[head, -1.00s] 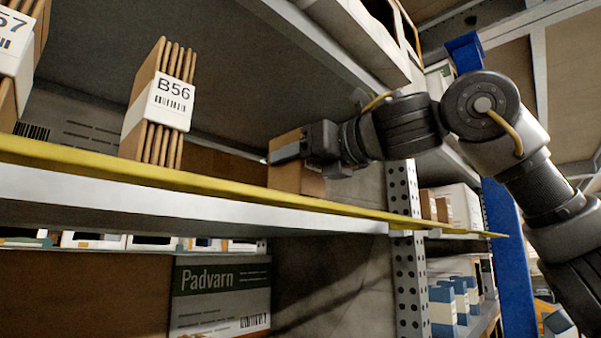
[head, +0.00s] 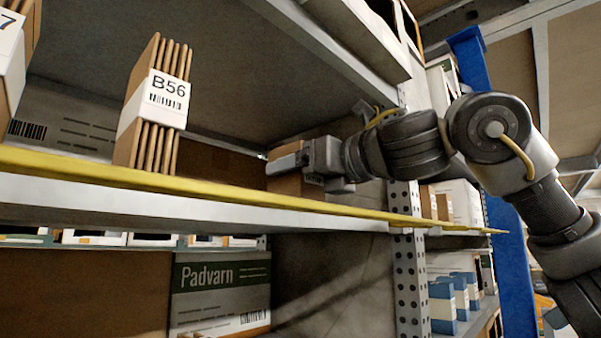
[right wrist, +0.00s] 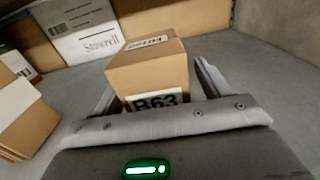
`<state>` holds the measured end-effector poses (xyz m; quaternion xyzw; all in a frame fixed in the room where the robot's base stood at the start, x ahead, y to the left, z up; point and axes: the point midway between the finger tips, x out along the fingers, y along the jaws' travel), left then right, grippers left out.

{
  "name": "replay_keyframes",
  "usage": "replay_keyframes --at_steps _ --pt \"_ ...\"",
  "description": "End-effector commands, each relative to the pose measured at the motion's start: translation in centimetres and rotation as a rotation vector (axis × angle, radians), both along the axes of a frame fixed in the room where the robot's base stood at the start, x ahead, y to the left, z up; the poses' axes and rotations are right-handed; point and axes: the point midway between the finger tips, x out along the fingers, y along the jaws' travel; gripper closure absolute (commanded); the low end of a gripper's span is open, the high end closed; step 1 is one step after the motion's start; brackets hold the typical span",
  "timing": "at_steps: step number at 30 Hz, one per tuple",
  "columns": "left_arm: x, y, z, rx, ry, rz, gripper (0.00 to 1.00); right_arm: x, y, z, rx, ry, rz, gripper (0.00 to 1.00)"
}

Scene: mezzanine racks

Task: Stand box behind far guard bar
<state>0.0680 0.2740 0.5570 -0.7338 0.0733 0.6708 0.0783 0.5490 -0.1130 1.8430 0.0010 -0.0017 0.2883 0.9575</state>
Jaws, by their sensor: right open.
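A brown cardboard box (head: 287,184) stands on the shelf behind the yellow guard bar (head: 230,192), near the shelf's right end. In the right wrist view the box (right wrist: 150,68) looks upright and shows a white label reading B63, partly hidden by the gripper. My right gripper (head: 284,165) reaches over the bar from the right and covers part of the box. In the right wrist view the open fingers (right wrist: 156,84) lie on either side of the box; I cannot tell whether they touch it. My left gripper is not in view.
A bundle of brown cartons labelled B56 (head: 168,95) stands left on the same shelf. A white Stowrell carton (right wrist: 85,30) is behind the box. A perforated upright (head: 408,270) is at right. A Padvarn carton (head: 222,292) is below. Bare shelf lies between bundle and box.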

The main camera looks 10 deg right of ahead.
Motion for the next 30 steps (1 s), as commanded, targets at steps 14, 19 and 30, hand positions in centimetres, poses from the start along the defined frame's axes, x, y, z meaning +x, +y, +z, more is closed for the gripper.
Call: replay_keyframes --at_steps 14,19,30 --pt "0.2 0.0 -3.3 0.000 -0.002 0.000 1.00 -4.9 -3.3 -0.2 0.002 -0.005 -0.002 0.24" --pt "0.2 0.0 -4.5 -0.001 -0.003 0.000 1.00 -7.7 -5.1 -0.1 0.002 -0.003 0.000 0.24" --pt "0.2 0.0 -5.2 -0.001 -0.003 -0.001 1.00 -10.0 -6.6 0.2 0.000 0.000 0.000 0.24"
